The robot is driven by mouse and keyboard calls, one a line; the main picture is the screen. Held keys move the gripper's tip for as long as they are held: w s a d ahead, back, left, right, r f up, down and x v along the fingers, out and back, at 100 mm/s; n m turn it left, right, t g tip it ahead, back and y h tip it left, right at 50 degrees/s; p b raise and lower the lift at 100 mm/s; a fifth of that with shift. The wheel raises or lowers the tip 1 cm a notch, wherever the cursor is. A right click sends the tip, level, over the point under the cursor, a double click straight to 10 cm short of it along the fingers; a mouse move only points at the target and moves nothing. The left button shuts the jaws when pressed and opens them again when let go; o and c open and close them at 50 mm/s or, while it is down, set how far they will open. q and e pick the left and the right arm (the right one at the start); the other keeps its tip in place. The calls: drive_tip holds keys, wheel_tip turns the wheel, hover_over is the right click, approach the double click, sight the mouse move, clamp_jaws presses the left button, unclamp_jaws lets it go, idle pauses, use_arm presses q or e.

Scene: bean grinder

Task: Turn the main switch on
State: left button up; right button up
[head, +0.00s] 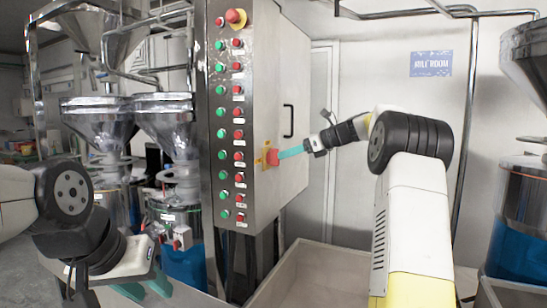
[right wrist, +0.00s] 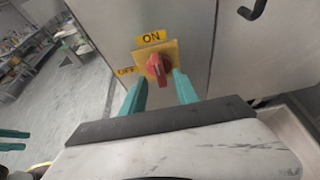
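The main switch is a red rotary knob (right wrist: 158,68) on a yellow plate on the side of the steel control cabinet (head: 285,100); the knob also shows in the head view (head: 272,157). In the right wrist view an ON label (right wrist: 151,38) is above it and an OFF label (right wrist: 126,70) to its left. I cannot tell for sure which label the knob points to. My right gripper (right wrist: 159,80) is open, its teal fingertips on either side of the knob; contact is unclear. My left gripper (head: 145,287) is open and empty, low at left in the head view.
The cabinet front has columns of green and red buttons (head: 238,111) and a red emergency knob (head: 236,17) on top. Steel hoppers (head: 100,118) stand at left, another grinder (head: 525,190) at right. A low, empty pale tray (head: 325,262) lies below the cabinet.

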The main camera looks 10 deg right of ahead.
drive_tip(key=v, duration=0.4)
drive_tip(key=shift+s+d, duration=0.1)
drive_tip(key=shift+d, duration=0.1)
drive_tip(key=s+a+f+n+g+h, duration=0.1)
drive_tip(key=s+a+n+h, duration=0.2)
drive_tip(key=s, duration=0.4)
drive_tip(key=s+a+f+n, duration=0.2)
drive_tip(key=s+a+n, duration=0.1)
drive_tip(key=s+n, duration=0.3)
drive_tip(key=s+a+f+n+g+h, duration=0.1)
drive_tip(key=s+a+n+h, duration=0.15)
drive_tip(key=s, duration=0.55)
drive_tip(key=s+f+n+h, duration=0.1)
drive_tip(key=s+f+n, duration=0.5)
drive_tip(key=s, duration=0.3)
drive_tip(key=s+f+n+h, duration=0.2)
drive_tip(key=s+f+n, duration=0.4)
drive_tip(key=s+n, duration=0.2)
drive_tip(key=shift+s+d+f+t, duration=0.35)
drive_tip(key=shift+s+d+t, duration=0.1)
drive_tip(key=shift+s, duration=0.65)
